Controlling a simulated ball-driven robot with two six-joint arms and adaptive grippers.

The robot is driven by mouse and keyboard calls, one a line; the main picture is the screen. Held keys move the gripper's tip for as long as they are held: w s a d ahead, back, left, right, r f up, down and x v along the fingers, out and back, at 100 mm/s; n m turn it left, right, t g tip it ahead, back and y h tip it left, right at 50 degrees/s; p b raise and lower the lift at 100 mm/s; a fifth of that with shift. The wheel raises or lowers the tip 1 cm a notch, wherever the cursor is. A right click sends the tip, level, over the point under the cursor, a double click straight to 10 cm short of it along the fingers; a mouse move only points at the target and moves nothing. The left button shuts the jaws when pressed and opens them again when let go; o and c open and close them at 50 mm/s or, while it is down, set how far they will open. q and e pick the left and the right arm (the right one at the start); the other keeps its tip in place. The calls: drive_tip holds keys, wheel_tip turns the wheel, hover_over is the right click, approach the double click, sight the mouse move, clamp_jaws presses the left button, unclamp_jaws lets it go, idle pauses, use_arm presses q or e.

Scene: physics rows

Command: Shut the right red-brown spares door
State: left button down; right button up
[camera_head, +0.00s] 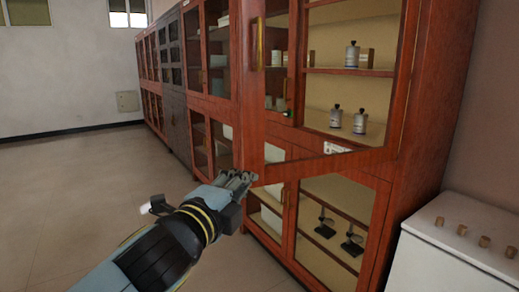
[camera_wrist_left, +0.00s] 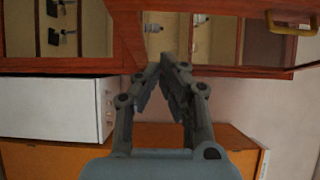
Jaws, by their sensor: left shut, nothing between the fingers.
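The right spares door (camera_head: 254,95) is a red-brown frame with a glass pane and a brass handle (camera_head: 259,44). It stands ajar on the upper part of the red-brown cabinet (camera_head: 440,95), its handle edge swung out toward me. Through its pane I see shelves with small bottles. My left gripper (camera_head: 247,178) is shut and empty at the door's lower handle-side corner; I cannot tell if it touches. In the left wrist view, the shut fingers (camera_wrist_left: 168,72) point at the door's red-brown frame (camera_wrist_left: 225,71), with the handle (camera_wrist_left: 291,22) at upper right. My right gripper is out of view.
Glazed lower doors (camera_head: 335,225) below look shut. A white unit (camera_head: 450,245) with brown knobs stands at the right, beside the cabinet. More cabinets (camera_head: 172,80) line the wall toward the back left. The floor (camera_head: 70,190) at left is clear.

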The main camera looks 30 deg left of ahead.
use_arm(q)
drive_tip(key=w, duration=0.2)
drive_tip(key=p, duration=0.2)
approach(265, 151)
drive_tip(key=w+d, duration=0.2)
drive_tip(key=w, duration=0.1)
drive_tip(key=shift+w+a, duration=0.6)
drive_tip(key=shift+a, duration=0.3)
drive_tip(key=shift+w+a, duration=0.3)
drive_tip(key=shift+a, duration=0.2)
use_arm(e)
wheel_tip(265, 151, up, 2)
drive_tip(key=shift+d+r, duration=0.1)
